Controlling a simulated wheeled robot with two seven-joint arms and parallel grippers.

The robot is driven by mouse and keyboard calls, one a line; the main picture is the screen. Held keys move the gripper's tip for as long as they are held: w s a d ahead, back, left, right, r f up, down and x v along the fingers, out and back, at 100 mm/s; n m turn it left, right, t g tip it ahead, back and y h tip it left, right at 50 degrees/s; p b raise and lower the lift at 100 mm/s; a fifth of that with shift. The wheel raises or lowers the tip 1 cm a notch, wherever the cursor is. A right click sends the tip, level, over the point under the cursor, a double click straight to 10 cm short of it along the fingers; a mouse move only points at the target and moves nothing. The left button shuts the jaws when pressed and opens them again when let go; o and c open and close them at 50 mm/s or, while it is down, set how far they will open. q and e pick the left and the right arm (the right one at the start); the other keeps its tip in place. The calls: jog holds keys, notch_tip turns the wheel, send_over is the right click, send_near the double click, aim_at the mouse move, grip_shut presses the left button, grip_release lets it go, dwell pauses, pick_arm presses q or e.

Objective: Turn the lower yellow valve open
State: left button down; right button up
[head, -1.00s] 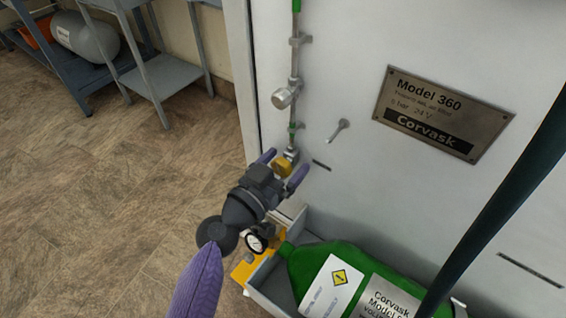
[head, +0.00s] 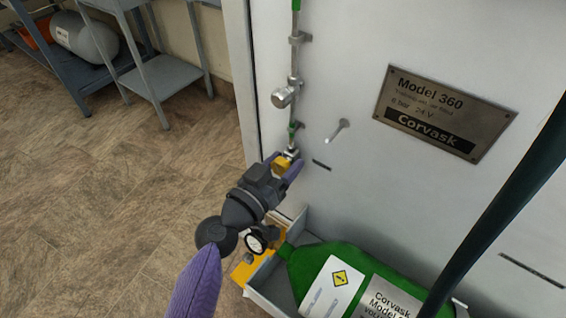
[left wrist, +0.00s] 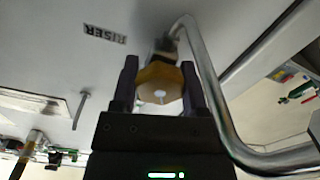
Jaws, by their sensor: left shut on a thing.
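The lower yellow valve (head: 282,163) sits at the bottom of the thin vertical pipe on the white panel. My left gripper (head: 281,167) is around it, with a purple finger on each side, shut on its handle. In the left wrist view the yellow valve handle (left wrist: 160,84) shows as a faceted knob between the two dark fingers of my left gripper (left wrist: 160,88). The handle's far side and the valve body behind it are partly hidden. My right gripper is not in view.
A green cylinder (head: 312,258) lies in a grey tray below and right, with a gauge (head: 256,242) at its neck. A peg (head: 339,129) sticks out of the panel. In the left wrist view a bent metal pipe (left wrist: 215,95) passes close right of the fingers.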

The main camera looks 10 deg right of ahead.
pick_arm(q)
jog(key=shift+c, duration=0.5)
grip_release()
jog(key=v, duration=1)
